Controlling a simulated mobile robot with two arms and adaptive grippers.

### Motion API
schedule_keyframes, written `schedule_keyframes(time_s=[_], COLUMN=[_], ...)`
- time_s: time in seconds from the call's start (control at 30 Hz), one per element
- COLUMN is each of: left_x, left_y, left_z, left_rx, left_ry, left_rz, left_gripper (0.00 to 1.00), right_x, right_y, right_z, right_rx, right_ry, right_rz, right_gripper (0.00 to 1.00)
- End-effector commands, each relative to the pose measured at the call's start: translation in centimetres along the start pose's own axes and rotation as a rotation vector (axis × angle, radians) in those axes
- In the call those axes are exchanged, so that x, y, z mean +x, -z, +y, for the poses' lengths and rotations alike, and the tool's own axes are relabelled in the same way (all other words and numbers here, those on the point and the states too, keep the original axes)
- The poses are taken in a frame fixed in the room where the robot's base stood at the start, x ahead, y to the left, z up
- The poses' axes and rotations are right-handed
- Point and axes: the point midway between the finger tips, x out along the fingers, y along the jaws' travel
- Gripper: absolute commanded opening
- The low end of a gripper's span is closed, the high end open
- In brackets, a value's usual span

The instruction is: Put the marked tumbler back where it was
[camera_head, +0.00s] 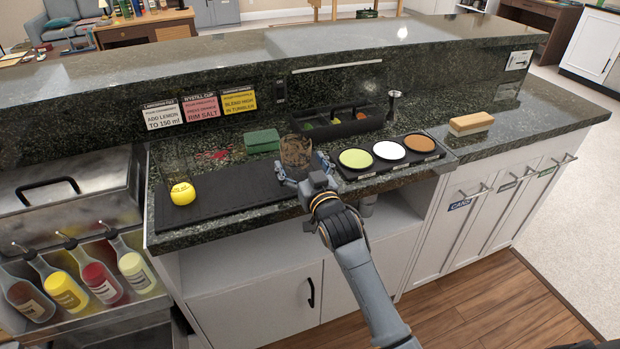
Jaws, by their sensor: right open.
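A brownish tumbler-like glass (295,150) stands upright at the back right of the dark bar mat (235,198). I cannot make out a mark on it. My right gripper (303,168) is open, with its fingers at the near side of this glass, one toward each side. The gripper hides the glass's lower part, and I cannot tell whether they touch. A faint clear glass (174,160) seems to stand behind the lemon at the left of the counter. My left gripper is not in view.
A rimmer tray (350,175) with green, white and brown discs sits just right of my gripper. A lemon (182,193), green sponge (262,141), garnish caddy (368,124), jigger (394,102) and wooden block (471,124) stand around. The mat's middle is clear.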

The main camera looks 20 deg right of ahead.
Motion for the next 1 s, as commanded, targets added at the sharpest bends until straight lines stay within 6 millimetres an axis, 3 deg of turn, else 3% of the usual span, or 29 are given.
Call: schedule_keyframes(time_s=[0.3, 0.5, 0.87, 0.97, 1.0], left_x=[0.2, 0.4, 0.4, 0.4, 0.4], left_y=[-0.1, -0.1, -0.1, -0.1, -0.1], left_z=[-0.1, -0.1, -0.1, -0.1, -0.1], left_rx=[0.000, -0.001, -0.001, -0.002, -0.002], left_ry=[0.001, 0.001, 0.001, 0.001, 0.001], left_rz=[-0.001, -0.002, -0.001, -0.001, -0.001], left_gripper=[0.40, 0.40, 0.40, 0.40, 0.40], right_x=[-7.0, -9.7, -10.5, -10.5, -10.6], right_y=[-0.1, -0.1, -0.1, -1.9, -3.6], right_z=[0.0, 0.0, 0.0, -0.4, -0.7], right_rx=[0.000, -0.001, -0.001, -0.006, -0.009], right_ry=[0.000, 0.000, 0.000, 0.011, 0.020], right_rz=[-0.002, -0.001, -0.002, -0.032, -0.060], right_gripper=[0.88, 0.88, 0.88, 0.88, 0.88])
